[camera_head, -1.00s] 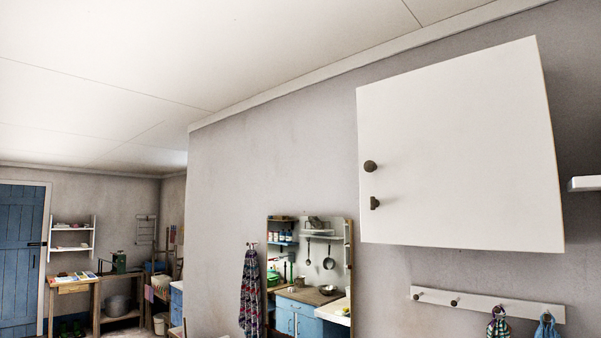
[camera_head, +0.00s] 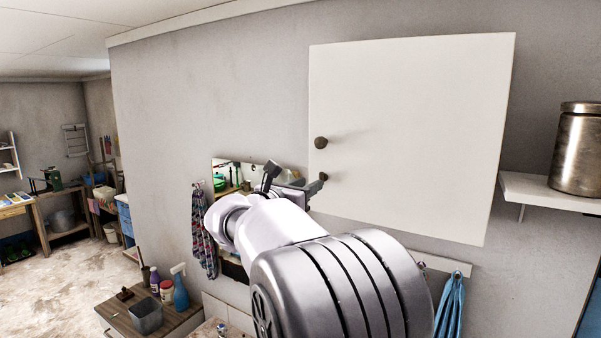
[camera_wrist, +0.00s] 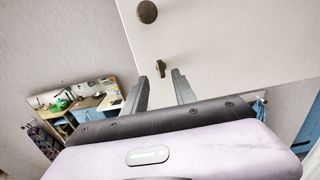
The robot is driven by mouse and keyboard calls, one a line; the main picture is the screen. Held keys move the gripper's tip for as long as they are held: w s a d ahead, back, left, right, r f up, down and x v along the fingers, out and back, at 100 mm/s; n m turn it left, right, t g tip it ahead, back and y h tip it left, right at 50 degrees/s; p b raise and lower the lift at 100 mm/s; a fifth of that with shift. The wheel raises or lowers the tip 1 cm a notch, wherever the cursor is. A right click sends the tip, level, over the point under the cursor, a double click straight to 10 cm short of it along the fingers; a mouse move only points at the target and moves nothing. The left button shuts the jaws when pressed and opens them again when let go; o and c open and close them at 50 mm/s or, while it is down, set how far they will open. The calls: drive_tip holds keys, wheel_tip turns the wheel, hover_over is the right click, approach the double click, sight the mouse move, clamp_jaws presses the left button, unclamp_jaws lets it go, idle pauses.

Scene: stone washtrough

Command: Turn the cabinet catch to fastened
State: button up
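The white wall cabinet (camera_head: 425,130) has a round dark knob (camera_head: 320,142) near its left edge. The small dark cabinet catch (camera_head: 324,176) sits just below the knob. In the wrist view the catch (camera_wrist: 160,66) is a short bar on the white front, under the knob (camera_wrist: 147,12). My gripper (camera_head: 294,178) is raised at the cabinet's lower left. In the wrist view my gripper (camera_wrist: 160,78) has its two grey fingers well apart, with nothing between them; the catch appears just beyond the gap. I cannot tell whether a finger touches the catch.
A shelf (camera_head: 555,192) with a metal canister (camera_head: 577,150) is right of the cabinet. A hook rail (camera_head: 444,264) with a blue cloth (camera_head: 450,305) is below. A mirror (camera_head: 240,172) hangs left of the gripper. A low cabinet (camera_head: 150,325) with bottles stands lower left.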

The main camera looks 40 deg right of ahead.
sight(321, 178)
drive_tip(key=p+x, duration=0.1)
drive_tip(key=x, duration=0.4)
drive_tip(key=shift+s+d+r, duration=0.1)
drive_tip(key=shift+s+r, duration=0.05)
drive_tip(key=shift+w+d, duration=0.3)
drive_tip(key=shift+d, duration=0.05)
clamp_jaws()
